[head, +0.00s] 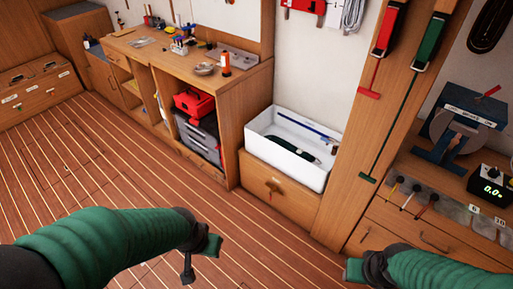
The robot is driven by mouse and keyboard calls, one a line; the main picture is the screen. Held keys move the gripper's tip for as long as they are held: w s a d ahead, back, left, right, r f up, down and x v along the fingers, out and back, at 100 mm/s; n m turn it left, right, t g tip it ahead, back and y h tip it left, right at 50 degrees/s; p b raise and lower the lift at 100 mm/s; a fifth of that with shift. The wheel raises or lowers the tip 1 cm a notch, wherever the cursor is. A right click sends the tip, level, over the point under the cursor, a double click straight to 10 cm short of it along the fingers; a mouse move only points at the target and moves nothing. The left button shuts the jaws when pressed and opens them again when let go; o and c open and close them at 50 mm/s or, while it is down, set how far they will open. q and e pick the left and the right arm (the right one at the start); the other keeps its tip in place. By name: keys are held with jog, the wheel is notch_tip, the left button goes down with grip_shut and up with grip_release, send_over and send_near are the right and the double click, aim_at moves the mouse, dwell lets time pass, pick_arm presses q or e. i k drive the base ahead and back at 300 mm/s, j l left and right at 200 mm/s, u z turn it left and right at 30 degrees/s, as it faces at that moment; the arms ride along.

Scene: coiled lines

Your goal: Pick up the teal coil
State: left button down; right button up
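I cannot make out a teal coil in the head view. A pale grey coil (352,14) hangs high on the white wall, and a dark coil (490,24) hangs at the upper right. A dark green strap (429,42) hangs on the wooden post beside a red strap (389,28). My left gripper (199,260) is low in the centre left, above the floor and apart from the furniture. My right gripper (358,268) is at the lower right, in front of the drawers. Neither visibly holds anything; their finger openings are unclear.
A white basin (262,127) on a wooden cabinet (254,178) holds a blue rod and a dark green object. A workbench (232,85) with tools stands behind left, with a red toolbox (194,103) below. A blue machine (462,128) stands right. The plank floor (90,165) is clear.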

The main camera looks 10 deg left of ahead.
aim_at(300, 152)
jog(key=z, duration=0.5)
jog(key=i+j+z, duration=0.2)
jog(key=z, duration=0.25)
jog(key=i+j+z, duration=0.15)
jog(key=j+z, duration=0.35)
jog(key=i+j+z, duration=0.1)
jog(key=j+z, duration=0.85)
jog(key=j, duration=0.6)
jog(key=k+j+z, duration=0.1)
jog(key=j, duration=1.1)
jog(key=k+j+z, duration=0.1)
jog(key=j, duration=0.5)
